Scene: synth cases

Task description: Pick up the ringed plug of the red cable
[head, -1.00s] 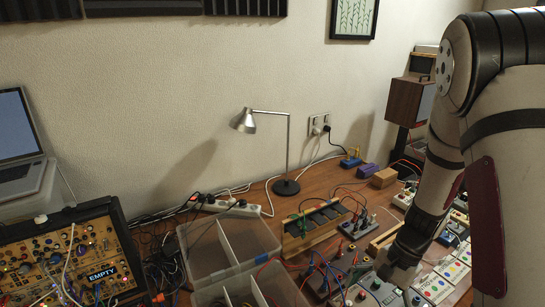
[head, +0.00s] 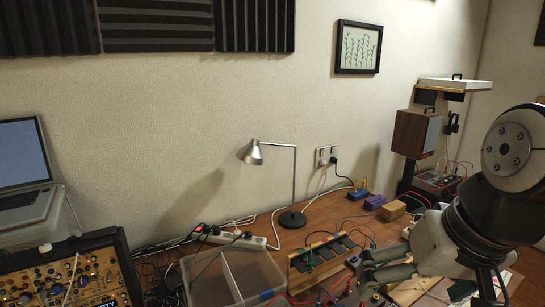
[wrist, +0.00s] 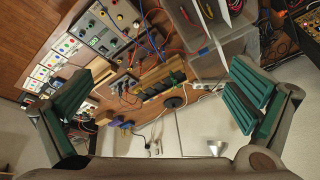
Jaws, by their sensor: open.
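Several thin red cables run over the gear on the table; one red cable (wrist: 153,38) shows at the top of the wrist view, and red leads also show by the rack in the head view (head: 364,221). I cannot make out a ringed plug on any of them. My gripper (head: 369,275) is at the lower right of the head view, in front of the instruments. In the wrist view its green-padded fingers (wrist: 160,102) are wide apart with nothing between them.
A wooden rack with dark slots (head: 318,258), a clear divided bin (head: 232,275), a desk lamp (head: 292,218) and a power strip (head: 232,239) stand on the table. A synth case (head: 75,275) and a laptop (head: 22,160) are at left. A speaker (head: 414,135) stands at back right.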

